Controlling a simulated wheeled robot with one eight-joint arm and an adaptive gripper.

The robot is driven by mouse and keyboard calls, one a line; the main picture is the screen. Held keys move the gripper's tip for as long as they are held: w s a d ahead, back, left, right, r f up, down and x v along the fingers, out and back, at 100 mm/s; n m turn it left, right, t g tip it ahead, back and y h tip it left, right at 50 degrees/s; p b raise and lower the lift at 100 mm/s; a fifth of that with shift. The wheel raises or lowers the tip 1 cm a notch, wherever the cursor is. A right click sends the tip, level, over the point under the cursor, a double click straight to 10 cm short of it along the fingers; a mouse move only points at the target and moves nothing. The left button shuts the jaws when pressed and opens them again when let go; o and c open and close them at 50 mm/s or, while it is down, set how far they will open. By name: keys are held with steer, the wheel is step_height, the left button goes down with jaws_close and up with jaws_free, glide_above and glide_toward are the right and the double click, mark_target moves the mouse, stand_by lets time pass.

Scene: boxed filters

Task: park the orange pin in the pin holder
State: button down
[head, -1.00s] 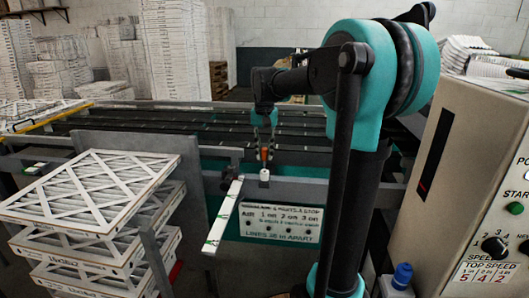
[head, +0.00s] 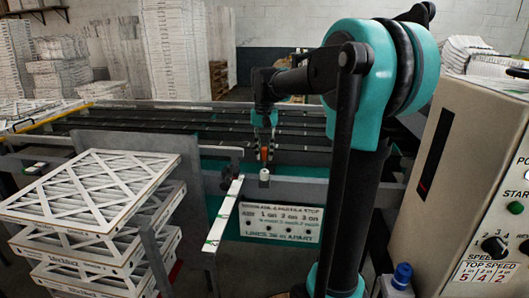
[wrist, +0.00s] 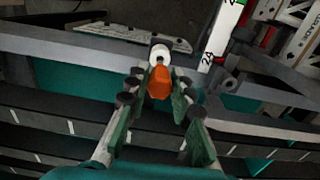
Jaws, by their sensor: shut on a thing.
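My gripper (head: 265,148) is shut on the orange pin (wrist: 160,83), which shows between the fingers in the wrist view. In the head view the orange pin (head: 265,154) is small and points down. A small white cylinder with a dark hole in its end, seemingly the pin holder (head: 264,175), stands on the grey rail just below and in front of the pin. It also shows in the wrist view (wrist: 160,53), right beside the pin's end. I cannot tell whether the pin touches it, and no part of the pin is visibly inside the hole.
A white marked ruler (head: 222,215) sticks out from the rail left of the holder. A grey upright plate (head: 140,150) and stacked boxed filters (head: 95,190) stand at left. A control box (head: 470,150) stands at right. Dark conveyor slats lie behind the rail.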

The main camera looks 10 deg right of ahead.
mark_target(264, 160)
steer(key=shift+f, duration=2.2)
steer(key=c, duration=1.3)
jaws_free()
steer(key=shift+o, duration=0.2)
step_height(264, 160, up, 12)
